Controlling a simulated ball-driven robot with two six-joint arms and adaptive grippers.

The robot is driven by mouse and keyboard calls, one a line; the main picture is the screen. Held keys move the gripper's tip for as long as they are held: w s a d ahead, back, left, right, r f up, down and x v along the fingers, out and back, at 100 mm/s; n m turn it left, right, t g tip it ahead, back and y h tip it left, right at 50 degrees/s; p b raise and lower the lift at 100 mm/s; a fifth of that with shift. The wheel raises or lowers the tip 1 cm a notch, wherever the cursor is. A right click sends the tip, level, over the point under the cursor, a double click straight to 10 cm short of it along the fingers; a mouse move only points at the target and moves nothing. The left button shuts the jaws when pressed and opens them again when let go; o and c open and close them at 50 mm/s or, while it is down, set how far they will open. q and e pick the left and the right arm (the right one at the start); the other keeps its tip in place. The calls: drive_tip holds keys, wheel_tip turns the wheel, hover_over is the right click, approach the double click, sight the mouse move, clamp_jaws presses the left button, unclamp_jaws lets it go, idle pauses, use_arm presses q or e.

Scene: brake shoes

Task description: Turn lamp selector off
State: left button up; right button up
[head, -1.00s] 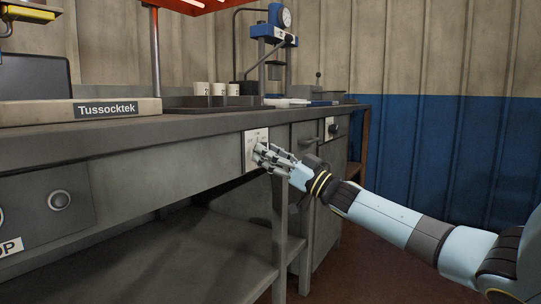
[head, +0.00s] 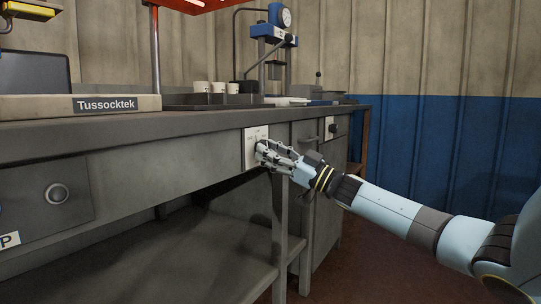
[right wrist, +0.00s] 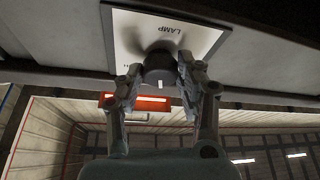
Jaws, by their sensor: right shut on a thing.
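The lamp selector is a dark round knob (right wrist: 160,68) on a white plate (right wrist: 197,38) lettered LAMP, seen in the right wrist view. A short white mark shows on the knob. The plate (head: 250,139) also shows on the bench's front face in the head view, where the knob is mostly hidden by my fingers. My right gripper (right wrist: 157,80) has one finger on each side of the knob and is shut on it. It also shows in the head view (head: 263,153). My left gripper is not in view.
The grey bench top (head: 190,121) runs above the plate. A second dark knob (head: 333,128) is on a panel to the right. A box marked Tussocktek (head: 60,106), white cups (head: 218,87) and a blue press (head: 272,36) stand on the bench. An open shelf (head: 190,262) lies below.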

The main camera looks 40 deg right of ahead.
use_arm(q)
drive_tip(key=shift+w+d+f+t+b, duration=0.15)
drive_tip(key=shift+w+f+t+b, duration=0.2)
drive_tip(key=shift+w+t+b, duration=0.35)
use_arm(e)
drive_tip(key=shift+w+d+n+g+y, duration=0.1)
drive_tip(key=shift+n+g+y, duration=0.55)
drive_tip(key=shift+n, duration=1.35)
drive_tip(key=shift+d+n+g+y, duration=0.1)
drive_tip(key=shift+n+g+y, duration=0.5)
drive_tip(key=shift+n, duration=1.4)
drive_tip(key=shift+g, duration=0.35)
drive_tip(key=o, duration=1.1)
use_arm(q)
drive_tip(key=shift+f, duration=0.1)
use_arm(e)
drive_tip(key=shift+o, duration=0.2)
drive_tip(key=v, duration=1.2)
